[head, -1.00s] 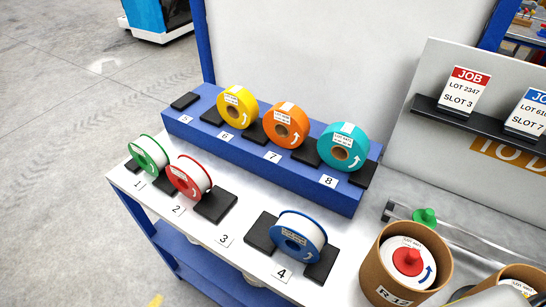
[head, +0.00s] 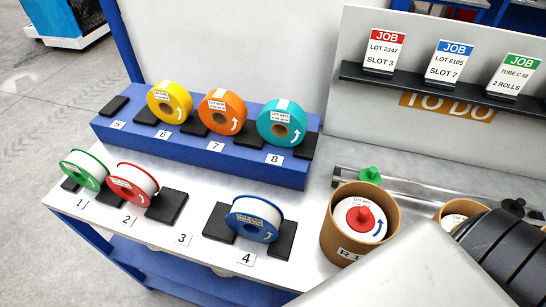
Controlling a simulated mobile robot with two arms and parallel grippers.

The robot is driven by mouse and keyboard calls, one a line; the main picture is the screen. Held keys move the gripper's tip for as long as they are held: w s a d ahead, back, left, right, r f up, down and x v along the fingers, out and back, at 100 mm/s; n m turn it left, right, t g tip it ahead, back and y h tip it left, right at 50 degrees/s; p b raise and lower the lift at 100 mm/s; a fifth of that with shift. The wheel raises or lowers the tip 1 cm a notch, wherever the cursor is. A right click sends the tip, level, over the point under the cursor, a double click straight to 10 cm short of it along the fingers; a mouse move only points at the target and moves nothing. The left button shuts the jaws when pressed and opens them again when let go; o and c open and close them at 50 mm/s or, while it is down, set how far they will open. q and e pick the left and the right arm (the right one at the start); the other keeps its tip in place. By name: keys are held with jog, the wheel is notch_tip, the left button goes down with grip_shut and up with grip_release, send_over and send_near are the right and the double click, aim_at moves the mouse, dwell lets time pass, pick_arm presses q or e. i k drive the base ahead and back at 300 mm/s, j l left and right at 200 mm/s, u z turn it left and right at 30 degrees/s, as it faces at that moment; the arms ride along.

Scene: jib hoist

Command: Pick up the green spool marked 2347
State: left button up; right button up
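A green-rimmed spool with white winding (head: 84,170) stands upright at slot 1, at the left end of the white table's front row. Its label is too small to read, so I cannot confirm the number 2347. A red job card (head: 385,50) on the back board reads LOT 2347, SLOT 3. Slot 3 has an empty black holder (head: 167,206). Part of my own arm, pale and dark grey, crosses the lower right corner. No fingertips of either gripper show.
A red-rimmed spool (head: 132,184) stands close beside the green one, at slot 2. A blue spool (head: 254,218) is at slot 4. Yellow (head: 170,102), orange (head: 222,111) and teal (head: 281,122) rolls stand on the blue step (head: 205,150). A cardboard tub (head: 343,236) stands at right.

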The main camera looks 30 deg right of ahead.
aim_at(87, 171)
jog(key=k+j+z, duration=0.1)
jog(key=j+z, duration=0.25)
jog(key=z, duration=0.15)
jog(key=k+j+z, duration=0.2)
jog(key=j+z, duration=0.25)
jog(key=l, duration=0.1)
